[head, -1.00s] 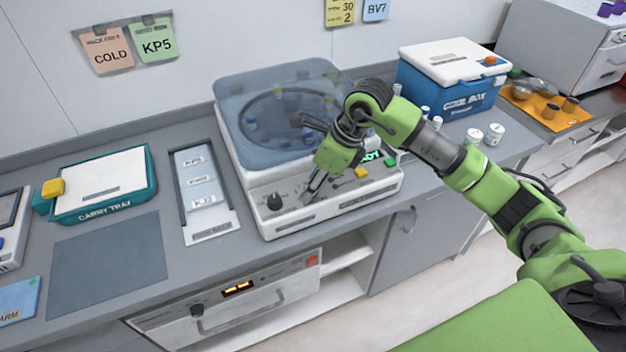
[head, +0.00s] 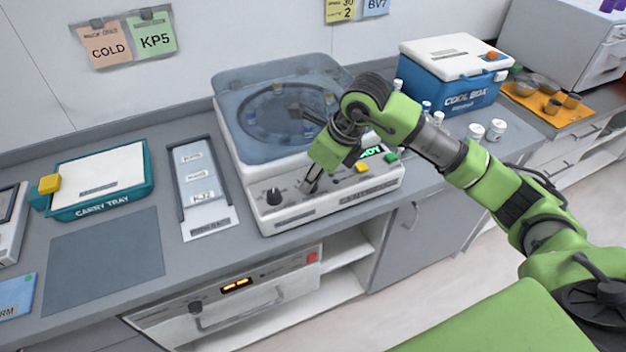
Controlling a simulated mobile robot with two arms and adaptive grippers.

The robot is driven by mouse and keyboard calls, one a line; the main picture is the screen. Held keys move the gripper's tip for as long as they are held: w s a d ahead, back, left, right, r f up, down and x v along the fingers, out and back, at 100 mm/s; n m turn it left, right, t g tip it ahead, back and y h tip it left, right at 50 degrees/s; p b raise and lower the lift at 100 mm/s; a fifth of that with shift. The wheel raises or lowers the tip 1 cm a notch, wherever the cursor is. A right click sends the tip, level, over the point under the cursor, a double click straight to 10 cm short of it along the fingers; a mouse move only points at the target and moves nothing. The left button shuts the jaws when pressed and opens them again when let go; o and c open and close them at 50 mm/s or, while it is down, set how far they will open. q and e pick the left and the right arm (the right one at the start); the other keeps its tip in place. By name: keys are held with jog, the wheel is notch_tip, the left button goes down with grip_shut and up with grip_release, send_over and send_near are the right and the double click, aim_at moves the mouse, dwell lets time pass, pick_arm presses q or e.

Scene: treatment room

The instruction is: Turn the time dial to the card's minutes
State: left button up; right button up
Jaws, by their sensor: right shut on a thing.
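The white centrifuge (head: 262,180) stands on the counter with its see-through blue lid (head: 240,95) down over the rotor. A black dial (head: 274,197) sits at the left of its sloped front panel. My right gripper (head: 308,188) is at the panel's middle, to the right of that dial, fingers pointing down and shut on a knob, apparently the time dial, which they hide. The yellow card (head: 341,10) on the wall shows "30" and "2" and is cut by the top edge. My left gripper is not in view.
The panel also has a yellow button (head: 361,168), a green button (head: 391,156) and a partly hidden green display (head: 371,152). A carry tray (head: 98,208) stands left, a cool box (head: 455,97) and white jars right. A grey mat (head: 105,258) is clear.

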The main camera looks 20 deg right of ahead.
jog(key=shift+a+m+t+h+b, duration=0.15)
jog(key=shift+m+t+h+b, duration=0.35)
jog(key=shift+m+b, duration=0.95)
jog(key=shift+m+p, duration=0.35)
jog(key=shift+m, duration=0.1)
jog(key=o, duration=1.1)
jog(key=v, duration=1.2)
jog(key=shift+a, duration=0.1)
